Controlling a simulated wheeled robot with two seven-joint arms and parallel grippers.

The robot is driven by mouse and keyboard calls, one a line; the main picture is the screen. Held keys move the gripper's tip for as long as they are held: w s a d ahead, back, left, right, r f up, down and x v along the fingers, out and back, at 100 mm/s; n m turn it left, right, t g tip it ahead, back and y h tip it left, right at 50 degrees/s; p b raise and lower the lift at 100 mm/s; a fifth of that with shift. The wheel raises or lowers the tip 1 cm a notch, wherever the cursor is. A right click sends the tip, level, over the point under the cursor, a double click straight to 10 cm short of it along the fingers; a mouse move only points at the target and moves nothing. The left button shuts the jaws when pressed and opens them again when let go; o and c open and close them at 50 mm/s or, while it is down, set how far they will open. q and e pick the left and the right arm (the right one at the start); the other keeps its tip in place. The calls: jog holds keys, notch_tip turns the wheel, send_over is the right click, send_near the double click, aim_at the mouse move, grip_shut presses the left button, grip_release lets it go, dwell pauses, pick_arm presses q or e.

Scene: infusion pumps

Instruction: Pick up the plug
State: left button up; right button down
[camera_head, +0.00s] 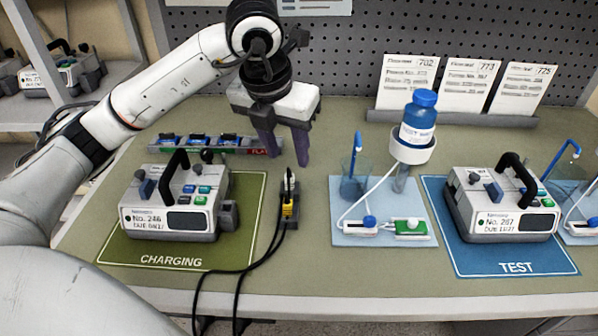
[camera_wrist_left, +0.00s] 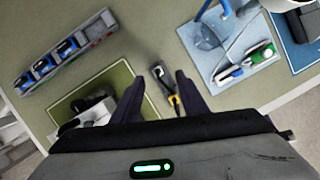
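The plug (camera_head: 289,208) is black with a yellow band and stands in a small dark holder (camera_head: 287,222) beside the green charging mat. Black cables run from that spot over the table's front edge. My left gripper (camera_head: 287,161) points down above and slightly behind the plug, its two dark fingers apart and empty. In the left wrist view the plug (camera_wrist_left: 173,99) shows between the spread fingers of my left gripper (camera_wrist_left: 160,78), and its lower part nears the gripper body. I cannot tell the exact height gap. My right gripper is not in view.
Pump No. 246 (camera_head: 178,204) sits on the charging mat (camera_head: 251,207), left of the plug. A light blue tray (camera_head: 345,236) with a bottle stand is to the right. Another pump (camera_head: 503,205) sits on the blue test mat. A grey rack (camera_head: 235,150) lies behind.

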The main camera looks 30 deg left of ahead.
aim_at(290, 172)
pick_arm(q)
notch_tip(290, 172, down, 2)
jog(key=shift+a+f, duration=0.1)
jog(key=shift+w+f, duration=0.15)
jog(key=shift+f, duration=0.1)
jog(key=x, duration=0.2)
jog(key=p+x, duration=0.1)
jog(key=x, duration=0.1)
jog(key=shift+a+f, duration=0.2)
jog(key=shift+a, duration=0.05)
jog(key=shift+w+f, duration=0.2)
jog(key=shift+f, duration=0.1)
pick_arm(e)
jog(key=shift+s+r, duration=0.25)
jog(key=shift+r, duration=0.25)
pick_arm(q)
jog(key=shift+c, duration=0.2)
grip_shut()
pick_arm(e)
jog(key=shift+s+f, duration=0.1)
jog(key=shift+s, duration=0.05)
